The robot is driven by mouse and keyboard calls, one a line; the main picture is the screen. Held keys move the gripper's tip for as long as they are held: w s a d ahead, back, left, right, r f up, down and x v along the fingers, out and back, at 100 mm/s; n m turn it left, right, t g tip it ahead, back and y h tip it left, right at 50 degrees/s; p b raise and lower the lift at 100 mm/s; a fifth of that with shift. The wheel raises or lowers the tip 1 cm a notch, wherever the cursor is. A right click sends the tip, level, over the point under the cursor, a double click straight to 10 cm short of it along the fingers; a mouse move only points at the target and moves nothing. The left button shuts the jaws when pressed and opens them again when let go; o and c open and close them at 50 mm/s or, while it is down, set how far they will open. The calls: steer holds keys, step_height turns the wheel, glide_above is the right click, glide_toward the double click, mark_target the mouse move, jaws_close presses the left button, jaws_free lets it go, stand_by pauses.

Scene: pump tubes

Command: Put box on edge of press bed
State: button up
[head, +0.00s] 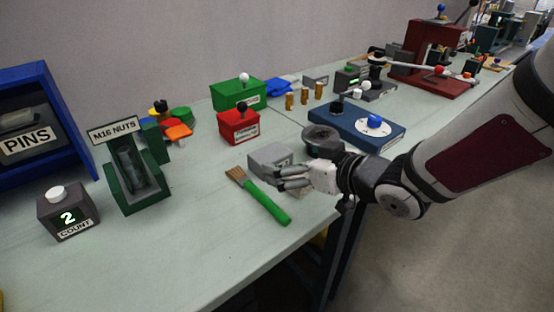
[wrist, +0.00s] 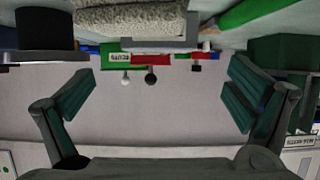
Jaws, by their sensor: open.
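A small light-grey box (head: 266,157) sits on the bench by my gripper's fingertips and partly behind them. A red box (head: 239,128) with a black knob and a green box (head: 239,95) with a white knob stand farther back. A red press (head: 438,45) stands at the back right, its red bed (head: 440,84) at its foot. I cannot tell which box is meant.
A green-handled brush (head: 265,201) lies near the front edge. The M16 nuts holder (head: 140,190), count box (head: 68,212) and blue pins bin (head: 45,80) stand left. The front-left bench is mostly clear.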

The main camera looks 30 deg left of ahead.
mark_target(272, 154)
steer(key=b+x, duration=0.1)
steer(key=x, duration=0.6)
steer(key=shift+w+a+f, duration=0.1)
steer(key=shift+w+a, duration=0.05)
steer(key=shift+a, duration=0.1)
steer(key=c, duration=1.5)
